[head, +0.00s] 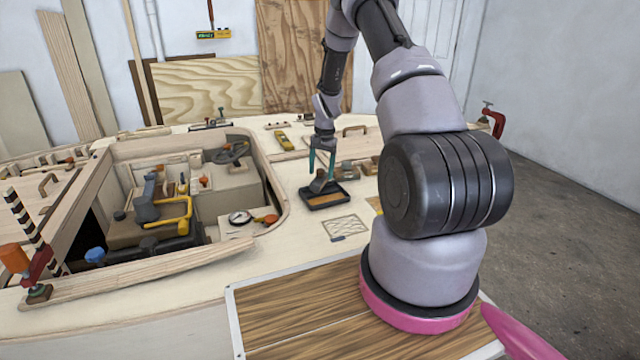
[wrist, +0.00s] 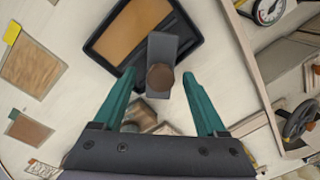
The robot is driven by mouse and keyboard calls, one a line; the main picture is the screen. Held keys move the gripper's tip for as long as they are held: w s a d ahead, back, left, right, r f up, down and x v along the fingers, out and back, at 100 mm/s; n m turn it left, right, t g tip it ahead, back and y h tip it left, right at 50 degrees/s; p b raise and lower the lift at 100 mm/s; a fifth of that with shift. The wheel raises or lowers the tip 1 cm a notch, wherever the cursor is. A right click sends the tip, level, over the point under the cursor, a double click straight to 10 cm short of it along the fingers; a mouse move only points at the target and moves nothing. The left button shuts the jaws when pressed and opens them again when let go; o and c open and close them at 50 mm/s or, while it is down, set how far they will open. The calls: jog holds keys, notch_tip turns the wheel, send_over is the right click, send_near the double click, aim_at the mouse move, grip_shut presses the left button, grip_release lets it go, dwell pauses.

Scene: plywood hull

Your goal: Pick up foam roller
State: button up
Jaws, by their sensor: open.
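The foam roller appears to be the dark grey piece with a round brown end (head: 318,184). It rests on the black tray with a brown floor (head: 328,200), on the pale deck. In the wrist view the grey piece (wrist: 161,48) lies over the near right part of the tray (wrist: 125,33), its brown round end toward me. My gripper (head: 321,175) points down over it with teal fingers apart. In the wrist view the fingertips (wrist: 159,74) stand either side of the brown end, with a gap on both sides. I cannot tell their exact height over it.
Small blocks (head: 350,172) lie just behind the tray.

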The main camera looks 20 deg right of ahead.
aim_at(320, 178)
notch_tip(320, 178, down, 4)
jog(key=shift+w+a+r, duration=0.1)
jog(key=shift+r, duration=0.15)
grip_shut()
jog(key=shift+r, duration=0.15)
notch_tip(320, 178, up, 10)
jog(key=shift+f, duration=0.1)
jog(key=c, duration=0.8)
grip_release()
jog(key=c, duration=0.3)
